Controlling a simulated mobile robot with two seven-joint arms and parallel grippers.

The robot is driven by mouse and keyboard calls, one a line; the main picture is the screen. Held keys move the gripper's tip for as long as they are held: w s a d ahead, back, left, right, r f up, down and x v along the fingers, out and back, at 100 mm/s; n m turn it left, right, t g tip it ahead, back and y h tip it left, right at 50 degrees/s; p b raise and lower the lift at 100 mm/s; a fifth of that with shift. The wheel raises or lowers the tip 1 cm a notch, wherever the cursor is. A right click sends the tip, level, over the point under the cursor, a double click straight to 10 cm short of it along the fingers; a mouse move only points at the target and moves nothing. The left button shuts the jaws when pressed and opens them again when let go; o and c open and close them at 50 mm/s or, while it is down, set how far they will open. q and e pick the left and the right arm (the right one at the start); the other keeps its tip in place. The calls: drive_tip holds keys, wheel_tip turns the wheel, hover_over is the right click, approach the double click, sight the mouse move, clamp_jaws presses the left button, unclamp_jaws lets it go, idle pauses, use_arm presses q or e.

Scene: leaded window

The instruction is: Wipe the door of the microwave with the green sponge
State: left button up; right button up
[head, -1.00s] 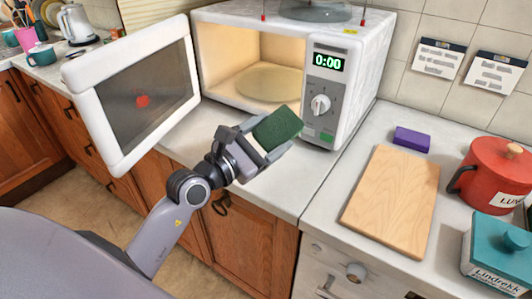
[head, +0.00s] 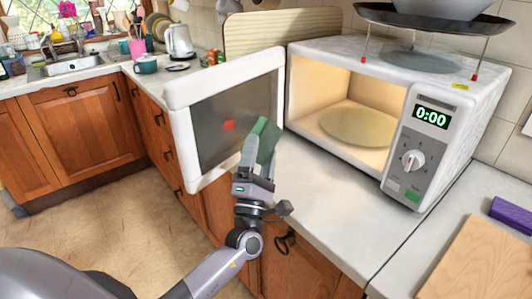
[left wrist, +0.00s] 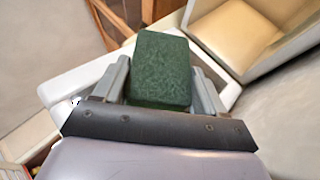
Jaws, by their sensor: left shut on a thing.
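The microwave (head: 308,62) stands on the counter with its door (head: 238,98) swung open to the left. A red patch (head: 229,125) shows on the dark door window. My left gripper (head: 258,160) is shut on the green sponge (head: 267,135) and holds it upright just in front of the door's right part. I cannot tell whether the sponge touches the door. In the left wrist view the sponge (left wrist: 162,72) sits between the two fingers, with the pale door frame beyond it. My right gripper is not in view.
A purple block (head: 511,216) and a wooden board (head: 482,262) lie on the counter at the right. A kettle (head: 179,42) and a teal mug (head: 146,65) stand behind the door. The counter before the microwave is clear.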

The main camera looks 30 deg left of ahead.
sight(230, 133)
use_arm(q)
drive_tip(key=shift+s+a+f+y, duration=0.15)
drive_tip(key=shift+s+a+y, duration=0.1)
drive_tip(key=shift+a+y, duration=0.7)
drive_tip(key=shift+w+a, duration=0.2)
drive_tip(key=shift+a, duration=1.15)
drive_tip(key=shift+w+a, duration=0.15)
drive_tip(key=shift+a, duration=1.2)
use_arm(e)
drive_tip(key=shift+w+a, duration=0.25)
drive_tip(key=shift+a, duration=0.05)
use_arm(q)
drive_tip(key=shift+w+a+b, duration=0.15)
drive_tip(key=shift+a+b, duration=0.25)
drive_tip(key=shift+a, duration=0.45)
drive_tip(key=shift+w+a+b, duration=0.1)
drive_tip(key=shift+a+b, duration=0.25)
drive_tip(key=shift+a, duration=0.45)
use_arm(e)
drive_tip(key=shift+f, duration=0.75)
use_arm(q)
drive_tip(key=shift+a, duration=0.6)
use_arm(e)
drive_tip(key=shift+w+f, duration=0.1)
use_arm(q)
drive_tip(key=shift+w+b, duration=0.1)
drive_tip(key=shift+b, duration=0.2)
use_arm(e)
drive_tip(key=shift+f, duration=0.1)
